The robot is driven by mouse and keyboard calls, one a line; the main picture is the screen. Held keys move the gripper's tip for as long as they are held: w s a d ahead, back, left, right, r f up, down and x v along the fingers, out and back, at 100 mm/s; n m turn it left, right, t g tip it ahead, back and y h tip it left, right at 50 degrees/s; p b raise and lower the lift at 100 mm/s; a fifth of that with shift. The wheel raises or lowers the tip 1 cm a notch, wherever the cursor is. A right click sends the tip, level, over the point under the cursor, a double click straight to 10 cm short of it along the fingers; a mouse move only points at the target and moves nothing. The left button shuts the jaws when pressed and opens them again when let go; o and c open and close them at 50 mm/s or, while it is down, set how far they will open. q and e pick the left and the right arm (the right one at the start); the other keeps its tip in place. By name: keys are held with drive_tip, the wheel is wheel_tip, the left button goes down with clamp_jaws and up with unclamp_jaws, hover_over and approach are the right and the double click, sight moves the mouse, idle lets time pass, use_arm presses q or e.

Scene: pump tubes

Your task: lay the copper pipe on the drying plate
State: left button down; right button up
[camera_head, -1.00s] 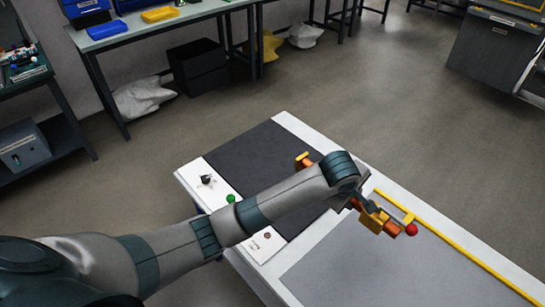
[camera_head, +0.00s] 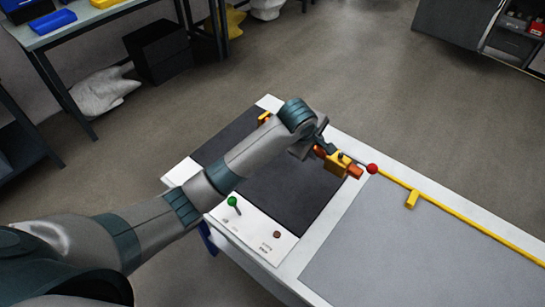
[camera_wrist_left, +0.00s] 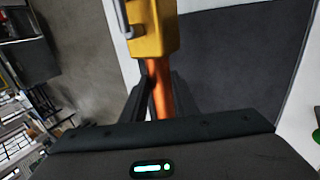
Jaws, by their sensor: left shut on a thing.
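My left gripper (camera_head: 322,148) is shut on a copper-orange pipe (camera_head: 355,171). The pipe passes through a yellow block (camera_head: 337,163), and a thin rod with a red ball (camera_head: 372,168) at its end shows beside it. In the left wrist view the pipe (camera_wrist_left: 162,98) sits between the fingers, with the yellow block (camera_wrist_left: 153,32) just beyond them. The held piece is over the table's white border beside a dark grey plate (camera_head: 310,180). A lighter grey plate (camera_head: 400,245) covers the right side. I cannot tell which is the drying plate. My right gripper is out of view.
A yellow rail (camera_head: 465,218) with a yellow bracket (camera_head: 411,199) runs along the far edge of the table. A panel with a green-knobbed lever (camera_head: 232,201) is at the near edge. Another yellow piece (camera_head: 264,118) stands at the far left corner, partly hidden by my arm.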

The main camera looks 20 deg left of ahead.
use_arm(q)
drive_tip(key=shift+a+f, duration=0.1)
drive_tip(key=shift+a, duration=0.25)
drive_tip(key=a+f+p, duration=0.1)
drive_tip(key=a+f, duration=0.1)
drive_tip(key=a, duration=0.1)
drive_tip(key=s+a+f+p, duration=0.1)
drive_tip(key=a+f, duration=0.1)
drive_tip(key=a, duration=0.2)
drive_tip(key=a+f+p, duration=0.2)
drive_tip(key=a, duration=0.1)
drive_tip(key=shift+s+a+f, duration=0.15)
drive_tip(key=shift+s+a, duration=0.1)
drive_tip(key=shift+s, duration=0.1)
drive_tip(key=shift+a+f, duration=0.15)
drive_tip(key=shift+f, duration=0.15)
wheel_tip(320, 180, down, 2)
drive_tip(key=shift+f+p, duration=0.25)
drive_tip(key=shift+p, duration=0.25)
drive_tip(key=shift+f, duration=0.6)
